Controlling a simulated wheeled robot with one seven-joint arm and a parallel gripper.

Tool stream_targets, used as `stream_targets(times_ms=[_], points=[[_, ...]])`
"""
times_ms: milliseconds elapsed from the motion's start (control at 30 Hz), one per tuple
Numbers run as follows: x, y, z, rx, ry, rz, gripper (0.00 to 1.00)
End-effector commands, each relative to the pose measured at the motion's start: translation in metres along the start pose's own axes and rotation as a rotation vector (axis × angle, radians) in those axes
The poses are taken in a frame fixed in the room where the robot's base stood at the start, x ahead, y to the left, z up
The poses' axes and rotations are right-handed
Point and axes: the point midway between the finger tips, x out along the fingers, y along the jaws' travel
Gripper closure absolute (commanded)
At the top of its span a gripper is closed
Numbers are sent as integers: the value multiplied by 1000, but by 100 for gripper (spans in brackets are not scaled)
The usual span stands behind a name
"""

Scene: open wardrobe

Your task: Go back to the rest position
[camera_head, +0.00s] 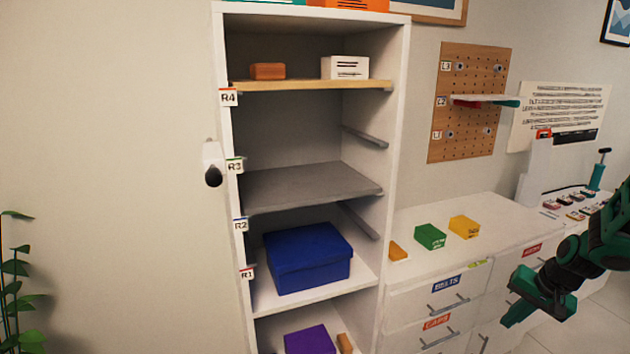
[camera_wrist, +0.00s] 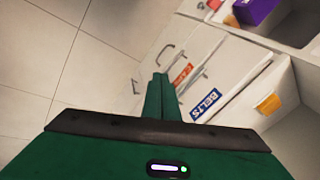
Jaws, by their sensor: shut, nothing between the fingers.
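My gripper (camera_head: 520,310) is at the right of the head view, in front of the white drawer unit (camera_head: 408,301). It is green and dark, and it points down and to the left. In the wrist view the two green fingers of my gripper (camera_wrist: 161,92) lie together, shut and empty. Behind them are drawer fronts with labels reading BELTS and CAPS, seen tilted. The gripper appears apart from the drawers.
The open wardrobe (camera_head: 398,120) holds a blue box (camera_head: 308,258), a purple box (camera_head: 308,340), an orange box (camera_head: 267,71) and a white box (camera_head: 345,67). A plant (camera_head: 15,270) stands far left. Floor (camera_wrist: 60,60) looks clear.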

Motion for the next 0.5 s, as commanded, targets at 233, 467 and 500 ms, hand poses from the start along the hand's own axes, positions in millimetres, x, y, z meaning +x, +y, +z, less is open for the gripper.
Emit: stream_targets(times_ms=[233,467,500], points=[[-74,10,52,-94,-31,135,100],[-134,26,110,-140,-71,224,100],[-143,29,121,-144,-80,236,100]])
